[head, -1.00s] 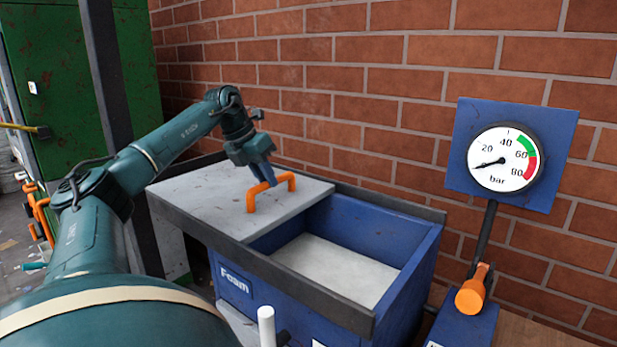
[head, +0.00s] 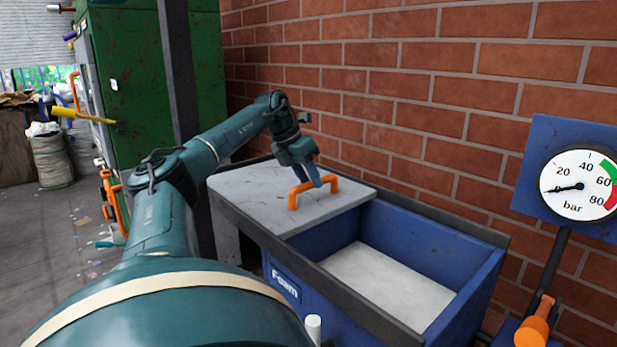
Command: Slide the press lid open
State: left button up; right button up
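The grey press lid (head: 262,193) lies on dark rails over the left part of the blue press box (head: 402,237). The right part of the box is uncovered, and a pale surface shows inside. An orange handle (head: 294,199) stands on the lid near its right edge. My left gripper (head: 317,183) is at the handle, with its blue fingers pointing down over the handle's top bar. The fingers look close together there, but whether they are closed on the bar is hard to make out. My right gripper is not in view.
A pressure gauge (head: 578,186) on a blue plate stands at the right, above an orange-ended lever (head: 533,331). A brick wall (head: 420,80) runs close behind the box. A green cabinet (head: 130,75) and a dark post stand at the left.

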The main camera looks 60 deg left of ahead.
pick_arm(q)
jog(key=shift+o, duration=0.3)
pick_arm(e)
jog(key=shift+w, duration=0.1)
pick_arm(q)
jog(key=shift+s+r, duration=0.15)
jog(key=shift+r, duration=0.3)
jog(key=p+v, duration=0.2)
jog(key=v, duration=1)
jog(key=shift+p, duration=0.4)
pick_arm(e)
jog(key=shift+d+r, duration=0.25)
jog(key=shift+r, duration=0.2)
